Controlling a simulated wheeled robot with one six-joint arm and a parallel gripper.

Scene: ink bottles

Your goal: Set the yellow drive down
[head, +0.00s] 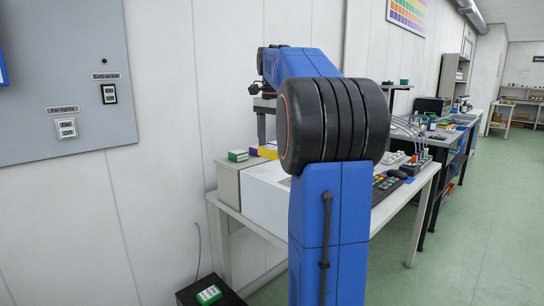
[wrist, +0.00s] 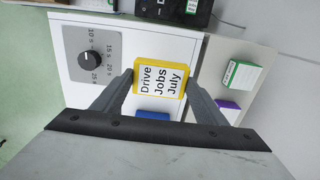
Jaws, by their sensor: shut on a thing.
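The yellow drive (wrist: 161,92), with a white label reading "Drive Jobs July", is between the fingertips of my gripper (wrist: 160,82) in the wrist view. The fingers touch it on both sides, so my gripper is shut on it. Behind it is a white machine (wrist: 70,80) with a dial. I cannot tell how far the drive is above any surface. In the head view my arm hides the gripper; a yellow patch shows beside a purple item (head: 266,154), but I cannot tell whether it is the drive.
A green-and-white box (wrist: 241,75) and a purple box (wrist: 228,109) lie on the grey surface to the right. A blue item (wrist: 152,115) is close to the drive. Another green-and-white box (head: 208,295) lies on a black stand (head: 186,296) low down. The bench (head: 415,190) extends right.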

